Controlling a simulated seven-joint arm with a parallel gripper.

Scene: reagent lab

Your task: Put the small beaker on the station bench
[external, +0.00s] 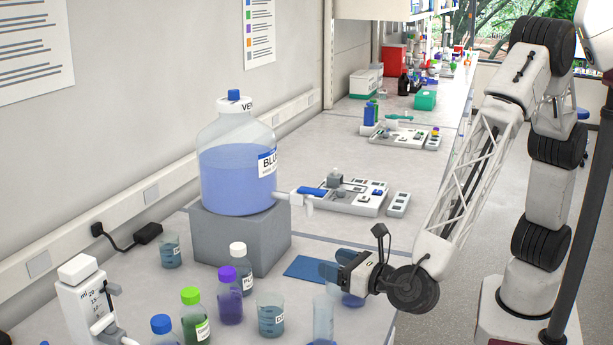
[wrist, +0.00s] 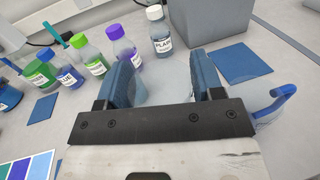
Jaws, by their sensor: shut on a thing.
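My gripper (wrist: 160,82) is shut on a clear vessel (wrist: 168,88), which looks like the small beaker; its outline is faint between the blue finger pads. In the external view my gripper (external: 329,270) hangs over the near bench beside a blue mat, and the held vessel cannot be made out clearly. The station bench (external: 225,328) has a pale grey top.
A labelled beaker (external: 271,316), a clear cylinder (external: 323,318) and several capped bottles (external: 230,300) stand close by. A blue-filled carboy (external: 236,165) sits on a grey block (external: 225,245). The blue mat (external: 306,267) is bare. Another beaker (external: 170,250) stands near the wall.

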